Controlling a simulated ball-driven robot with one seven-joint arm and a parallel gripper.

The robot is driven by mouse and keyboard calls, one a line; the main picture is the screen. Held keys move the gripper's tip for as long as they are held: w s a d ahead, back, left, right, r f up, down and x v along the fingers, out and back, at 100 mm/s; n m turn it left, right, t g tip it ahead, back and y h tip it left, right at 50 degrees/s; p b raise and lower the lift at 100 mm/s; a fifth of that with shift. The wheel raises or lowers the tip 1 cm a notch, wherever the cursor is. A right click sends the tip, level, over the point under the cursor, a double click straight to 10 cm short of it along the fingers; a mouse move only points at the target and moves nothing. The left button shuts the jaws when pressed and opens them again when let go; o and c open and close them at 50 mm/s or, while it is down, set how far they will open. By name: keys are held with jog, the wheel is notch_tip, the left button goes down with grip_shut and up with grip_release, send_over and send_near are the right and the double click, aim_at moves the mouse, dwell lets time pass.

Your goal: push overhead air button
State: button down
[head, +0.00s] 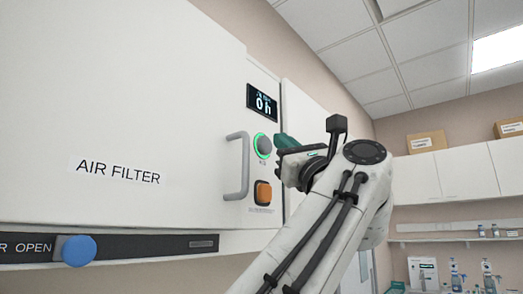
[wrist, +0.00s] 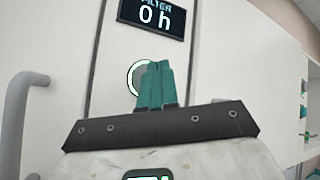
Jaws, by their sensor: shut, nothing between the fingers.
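The air button (head: 264,146) is a round grey button with a glowing green ring on the overhead air filter unit's panel. In the wrist view the button (wrist: 132,76) shows its ring at the left of my fingertips, which hide the rest of it. My gripper (head: 279,143) has teal fingers, shut and empty, pointing at the panel just right of the button in the head view. In the wrist view my gripper (wrist: 156,68) has its fingertips over the button. I cannot tell whether they touch it.
A display (head: 262,103) reading "0 h" is above the button. An orange switch (head: 262,193) is below it. A grey handle (head: 237,166) sticks out at the left, also in the wrist view (wrist: 14,120). A blue knob (head: 79,250) is on the lower rail.

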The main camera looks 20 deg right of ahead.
jog(key=s+d+b, duration=0.2)
jog(key=s+d, duration=0.1)
jog(key=s, duration=0.2)
jog(key=shift+d, duration=0.25)
dwell(0.3)
jog(key=shift+w, duration=0.1)
dwell(0.3)
